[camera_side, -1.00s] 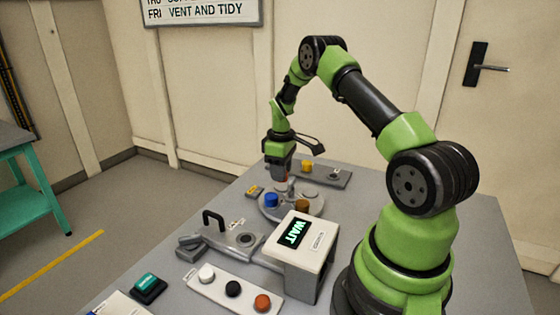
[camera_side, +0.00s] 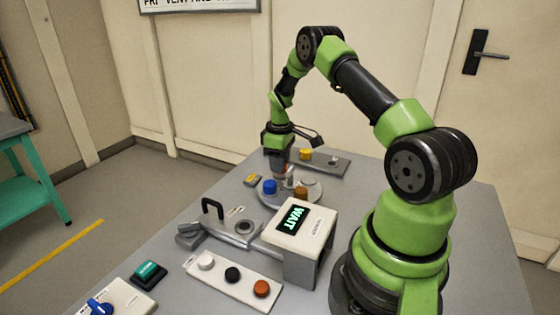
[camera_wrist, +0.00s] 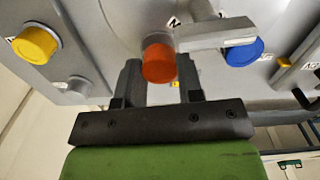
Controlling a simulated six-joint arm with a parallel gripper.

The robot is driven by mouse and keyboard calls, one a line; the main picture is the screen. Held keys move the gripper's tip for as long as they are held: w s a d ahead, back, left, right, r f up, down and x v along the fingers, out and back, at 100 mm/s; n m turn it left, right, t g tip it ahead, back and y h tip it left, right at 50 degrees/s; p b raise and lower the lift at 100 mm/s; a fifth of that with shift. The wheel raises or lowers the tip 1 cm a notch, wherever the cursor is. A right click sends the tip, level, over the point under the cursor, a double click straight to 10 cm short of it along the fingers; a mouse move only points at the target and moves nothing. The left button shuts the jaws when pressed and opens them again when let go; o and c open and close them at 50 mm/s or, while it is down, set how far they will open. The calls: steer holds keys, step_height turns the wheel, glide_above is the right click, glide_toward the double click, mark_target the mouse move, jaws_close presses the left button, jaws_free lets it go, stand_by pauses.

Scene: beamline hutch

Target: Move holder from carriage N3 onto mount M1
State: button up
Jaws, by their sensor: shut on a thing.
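My gripper (camera_side: 281,178) points down over the round grey disc (camera_side: 264,198) in the side view. In the wrist view the orange-red holder (camera_wrist: 158,63) sits between the two fingers of my gripper (camera_wrist: 160,82), which is shut on it. In the side view this holder is mostly hidden by the fingers. I cannot tell whether its bottom touches the disc. A blue holder (camera_side: 269,187) and a brown-orange holder (camera_side: 301,193) stand near it on the disc. The labels are too small to tell which place is N3 or M1.
A grey plate (camera_side: 325,164) behind carries a yellow holder (camera_side: 305,154). In front are a fixture with a round socket (camera_side: 244,227) and a black handle (camera_side: 212,208), and a white box (camera_side: 318,215) reading WAIT.

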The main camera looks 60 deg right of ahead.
steer(key=shift+f, duration=0.45)
stand_by(0.3)
steer(key=o, duration=1.1)
steer(key=shift+c, duration=0.2)
steer(key=shift+r, duration=0.1)
step_height(320, 180, up, 10)
steer(key=shift+w+a+f, duration=0.1)
steer(key=s+a+r+m+t, duration=0.1)
steer(key=a+r+m+t, duration=0.15)
steer(key=a+r, duration=1)
steer(key=s+a+r+m+t+y, duration=0.1)
steer(key=s+a+r+t, duration=0.1)
steer(key=s+a, duration=0.5)
steer(key=s+a+r+m+t+y, duration=0.1)
steer(key=s+a+r+m+t, duration=0.1)
steer(key=s+a, duration=0.5)
steer(key=shift+s+r+t, duration=0.35)
steer(key=shift+s+r, duration=0.3)
steer(key=shift+s, duration=0.3)
